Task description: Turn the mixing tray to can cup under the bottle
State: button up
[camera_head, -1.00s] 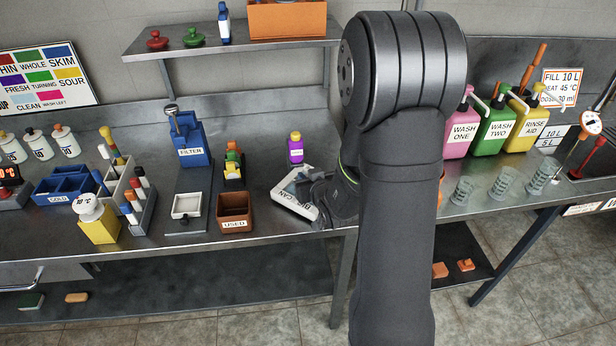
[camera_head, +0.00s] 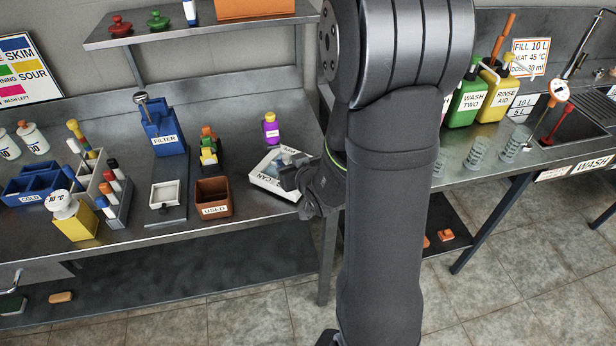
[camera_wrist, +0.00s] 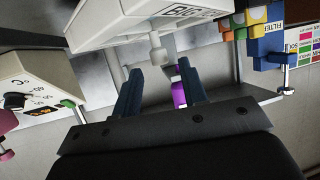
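The mixing tray (camera_head: 276,186) is a white, low box with a "CAN" label on its front; its full label is partly unreadable. It lies on the steel bench, left of my arm. The purple bottle (camera_head: 270,131) with a yellow cap stands just behind it. My gripper (camera_head: 289,172) is at the tray's right side, its tips overlapping the tray. In the wrist view the gripper (camera_wrist: 160,75) has its two fingers apart. A white knob (camera_wrist: 157,50) under the tray (camera_wrist: 110,25) shows between and just beyond the fingertips, seemingly untouched. The purple bottle (camera_wrist: 179,92) is partly hidden behind the right finger.
A brown "USED" box (camera_head: 213,197), a small white dish (camera_head: 165,196) and the blue filter block (camera_head: 164,135) stand left of the tray. A shelf (camera_head: 200,33) overhangs the bench's back. My arm hides the bench right of the tray.

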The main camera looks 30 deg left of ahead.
aim_at(288, 157)
jog(key=v, duration=1.2)
jog(key=shift+s+d+r, duration=0.15)
jog(key=shift+s+d, duration=0.05)
jog(key=shift+d, duration=0.1)
jog(key=w+a+r+n+g+y, duration=0.2)
jog(key=w+n, duration=0.1)
jog(key=w, duration=0.3)
jog(key=w+d+f+n+g, duration=0.2)
jog(key=w+d+n+g, duration=0.2)
jog(key=d+g, duration=0.15)
jog(key=shift+g, duration=0.25)
jog(key=x, duration=1.8)
jog(key=shift+s+a+r, duration=0.25)
jog(key=shift+r, duration=0.15)
grip_shut()
